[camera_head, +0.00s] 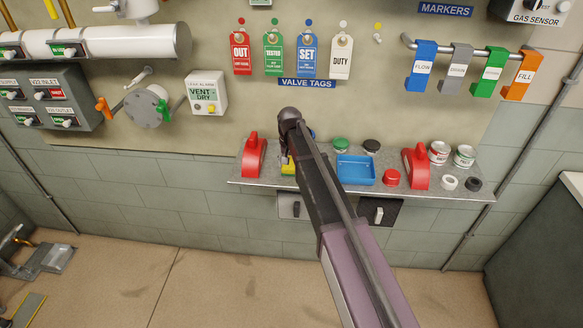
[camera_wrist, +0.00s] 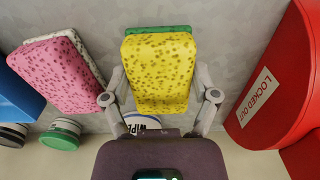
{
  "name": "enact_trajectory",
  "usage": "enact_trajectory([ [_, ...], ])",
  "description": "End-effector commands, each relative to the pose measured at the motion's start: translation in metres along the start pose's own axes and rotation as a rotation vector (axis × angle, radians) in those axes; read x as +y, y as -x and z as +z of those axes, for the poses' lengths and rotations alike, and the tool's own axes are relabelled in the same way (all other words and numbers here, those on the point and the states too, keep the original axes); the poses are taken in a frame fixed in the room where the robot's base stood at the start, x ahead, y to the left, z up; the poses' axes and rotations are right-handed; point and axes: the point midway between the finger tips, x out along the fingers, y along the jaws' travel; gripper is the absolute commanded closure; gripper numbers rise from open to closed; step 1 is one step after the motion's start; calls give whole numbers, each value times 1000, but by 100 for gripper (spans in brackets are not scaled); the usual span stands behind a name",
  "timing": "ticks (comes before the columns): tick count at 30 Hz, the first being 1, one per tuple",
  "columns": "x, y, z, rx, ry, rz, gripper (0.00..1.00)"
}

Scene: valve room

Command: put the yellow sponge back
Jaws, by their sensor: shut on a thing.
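The yellow sponge (camera_wrist: 160,68) has a green layer along its far edge and fills the middle of the wrist view. My gripper (camera_wrist: 160,92) is shut on it, with one finger at each side. In the head view a small part of the yellow sponge (camera_head: 288,169) shows at the shelf's left part, mostly hidden by my arm. I cannot tell whether it touches the shelf. A pink sponge (camera_wrist: 62,75) with a pale backing lies to its left in the wrist view, close to the left finger.
A red "LOCKED OUT" piece (camera_wrist: 270,85) stands close on the right in the wrist view. The grey shelf (camera_head: 322,187) also bears a blue tray (camera_head: 356,172), another red piece (camera_head: 416,167) and several cans and lids. Tags hang on the wall above.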

Motion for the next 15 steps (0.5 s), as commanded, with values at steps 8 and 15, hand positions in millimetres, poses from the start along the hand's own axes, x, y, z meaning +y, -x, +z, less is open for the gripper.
enact_trajectory([
  [8, 0, 0, 0, 0, 0, 0, 61],
  [15, 0, -2, 0, 0, 0, 0, 2],
])
